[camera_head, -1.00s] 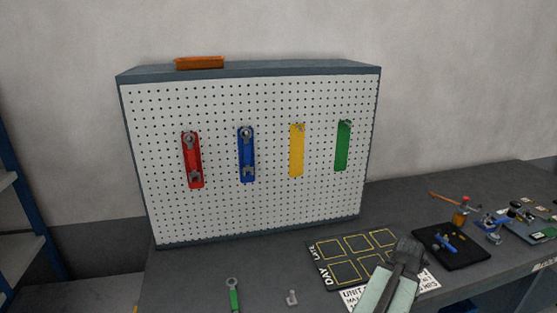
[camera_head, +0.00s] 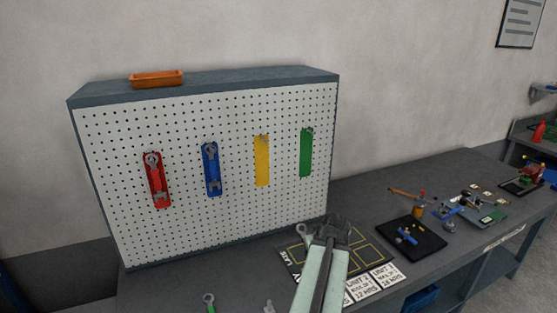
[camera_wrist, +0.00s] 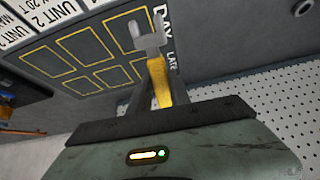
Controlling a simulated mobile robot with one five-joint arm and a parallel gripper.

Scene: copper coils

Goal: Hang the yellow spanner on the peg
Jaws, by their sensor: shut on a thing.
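The yellow spanner (camera_wrist: 160,85) shows in the wrist view between the fingers of my gripper (camera_wrist: 157,92), with its grey jaw end (camera_wrist: 148,32) sticking out beyond them. My gripper (camera_head: 338,228) is shut on it, over the bench in front of the pegboard. The spanner is hard to make out in the head view. The yellow outline (camera_head: 262,165) on the pegboard is bare, with a small peg (camera_head: 264,138) at its top. My gripper is lower than this peg and to its right in the picture.
Red (camera_head: 157,182) and blue (camera_head: 211,170) spanner places are filled; the green outline (camera_head: 306,155) is bare. A green spanner (camera_head: 209,303) lies on the bench. A marked mat (camera_head: 372,252), cards (camera_head: 384,276) and a black tray (camera_head: 412,240) lie around my arm.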

